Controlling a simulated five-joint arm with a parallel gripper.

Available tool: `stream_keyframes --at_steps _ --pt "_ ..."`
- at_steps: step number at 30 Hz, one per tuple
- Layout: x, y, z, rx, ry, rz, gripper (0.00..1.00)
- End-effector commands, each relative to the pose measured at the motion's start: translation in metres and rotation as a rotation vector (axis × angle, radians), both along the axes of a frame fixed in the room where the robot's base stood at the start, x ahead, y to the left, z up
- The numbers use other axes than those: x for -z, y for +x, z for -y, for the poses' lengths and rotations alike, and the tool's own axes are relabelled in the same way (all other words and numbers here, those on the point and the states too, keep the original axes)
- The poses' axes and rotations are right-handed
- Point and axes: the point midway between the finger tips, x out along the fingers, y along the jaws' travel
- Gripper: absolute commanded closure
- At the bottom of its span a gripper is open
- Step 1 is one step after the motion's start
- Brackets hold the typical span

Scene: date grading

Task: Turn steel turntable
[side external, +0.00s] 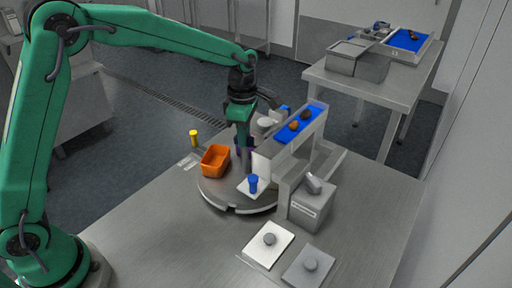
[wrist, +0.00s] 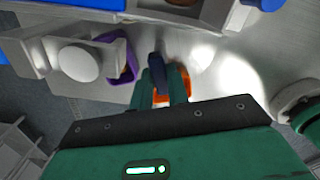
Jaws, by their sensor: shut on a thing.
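The round steel turntable (side external: 222,203) sits on the steel table and carries several things. An orange bin (side external: 211,168) is at its left, and a blue knob (side external: 253,184) on a white plate is at its front right. A purple tray (wrist: 108,38) shows in the wrist view, left of the fingers. My gripper (side external: 243,152) points down over the middle of the turntable. In the wrist view my gripper (wrist: 165,85) is shut on a dark post (wrist: 156,62). Its lower end and its joint with the turntable are hidden.
A grey stand with a blue-topped chute (side external: 297,126) holding dates is close on the right. A grey box with a lever (side external: 308,208) is in front of it. Two plates with knobs (side external: 268,240) lie at the front. A yellow post (side external: 194,138) stands left. The table's front left is clear.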

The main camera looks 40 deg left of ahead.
Motion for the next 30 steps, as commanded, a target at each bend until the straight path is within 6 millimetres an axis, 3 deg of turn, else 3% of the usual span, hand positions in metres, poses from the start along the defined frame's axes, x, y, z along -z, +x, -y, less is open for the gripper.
stream_keyframes --at_steps 30 --pt "-0.0028 0.0002 -0.0012 -0.510 0.000 0.001 1.00"
